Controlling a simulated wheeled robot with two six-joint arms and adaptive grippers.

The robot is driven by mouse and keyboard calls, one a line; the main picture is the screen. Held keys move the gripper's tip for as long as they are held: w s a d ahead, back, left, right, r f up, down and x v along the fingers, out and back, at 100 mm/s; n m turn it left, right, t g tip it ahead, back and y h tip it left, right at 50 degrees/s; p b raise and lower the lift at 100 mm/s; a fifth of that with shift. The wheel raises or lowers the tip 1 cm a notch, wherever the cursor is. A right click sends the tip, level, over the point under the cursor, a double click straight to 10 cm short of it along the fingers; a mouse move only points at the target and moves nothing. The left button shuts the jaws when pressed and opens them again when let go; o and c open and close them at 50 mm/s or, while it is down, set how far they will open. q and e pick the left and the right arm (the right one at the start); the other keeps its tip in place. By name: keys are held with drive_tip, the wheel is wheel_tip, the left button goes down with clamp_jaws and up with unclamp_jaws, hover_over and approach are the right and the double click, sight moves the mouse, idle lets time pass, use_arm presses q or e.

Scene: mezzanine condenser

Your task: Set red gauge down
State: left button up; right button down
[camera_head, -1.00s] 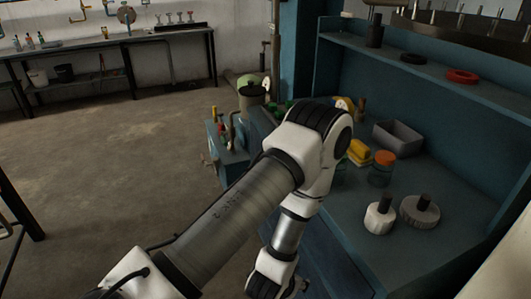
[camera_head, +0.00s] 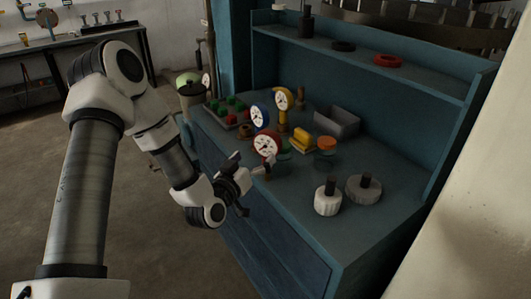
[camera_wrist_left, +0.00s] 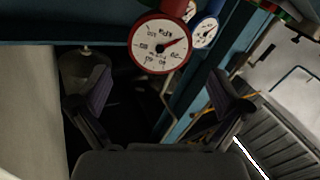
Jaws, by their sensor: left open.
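The red gauge (camera_head: 266,146), with a round white dial, is upright at the front edge of the blue bench (camera_head: 300,191). Its lower part is partly hidden by my left gripper (camera_head: 246,182), which is open in front of and just below the dial. In the left wrist view the red gauge (camera_wrist_left: 160,46) appears upside down at the top centre. It lies beyond the spread fingers (camera_wrist_left: 160,95), and neither finger touches the dial. A blue gauge (camera_head: 260,117) and a yellow gauge (camera_head: 283,98) stand behind it. My right gripper is not in view.
Behind are a tray of red and green pieces (camera_head: 229,112) and a grey bin (camera_head: 337,122). To the right are an orange-lidded jar (camera_head: 326,146) and two white ribbed knobs (camera_head: 327,198) (camera_head: 364,189).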

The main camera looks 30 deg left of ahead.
sight(266, 145)
use_arm(q)
drive_tip(key=w, duration=0.2)
drive_tip(key=w+p, duration=0.1)
drive_tip(key=w, duration=0.2)
drive_tip(key=w+a, duration=0.1)
drive_tip(key=w, duration=0.1)
drive_tip(key=shift+w+p, duration=0.3)
drive_tip(key=shift+p, duration=0.05)
drive_tip(key=shift+w+d+f, duration=0.1)
drive_tip(key=shift+w, duration=0.05)
drive_tip(key=c, duration=1.3)
drive_tip(key=shift+c, duration=0.7)
